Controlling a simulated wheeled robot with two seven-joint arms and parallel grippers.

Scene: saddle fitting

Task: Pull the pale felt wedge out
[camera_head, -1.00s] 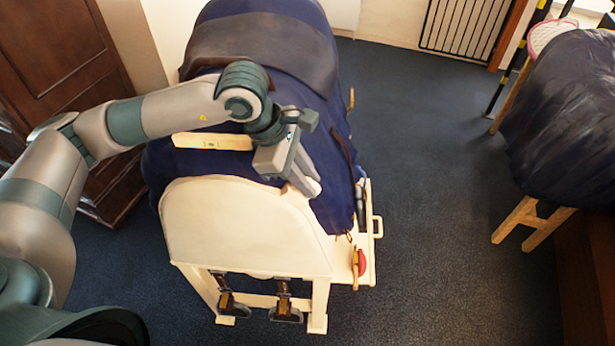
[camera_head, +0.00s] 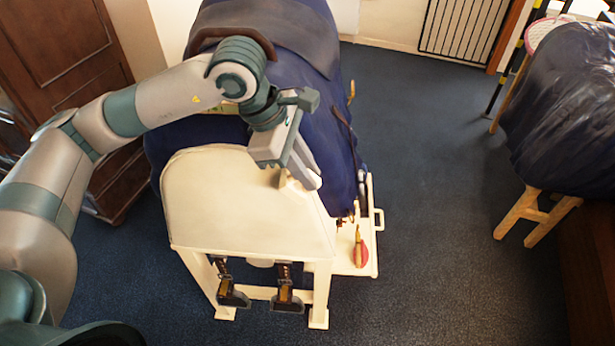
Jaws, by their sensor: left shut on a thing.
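My left gripper (camera_head: 308,178) is shut, close above the front top edge of the cream stand (camera_head: 235,205). A small pale piece (camera_head: 287,181), which looks like the pale felt wedge, shows at its jaws; most of it is hidden by the gripper. The dark saddle (camera_head: 290,28) lies on the blue cloth (camera_head: 325,115) over the stand, farther back, partly behind my left arm. My right gripper is not in view.
A level with a green vial (camera_head: 222,108) is mostly hidden behind my arm. A red object (camera_head: 360,253) sits on the stand's right side shelf. A covered trestle (camera_head: 565,110) stands right; floor between is clear.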

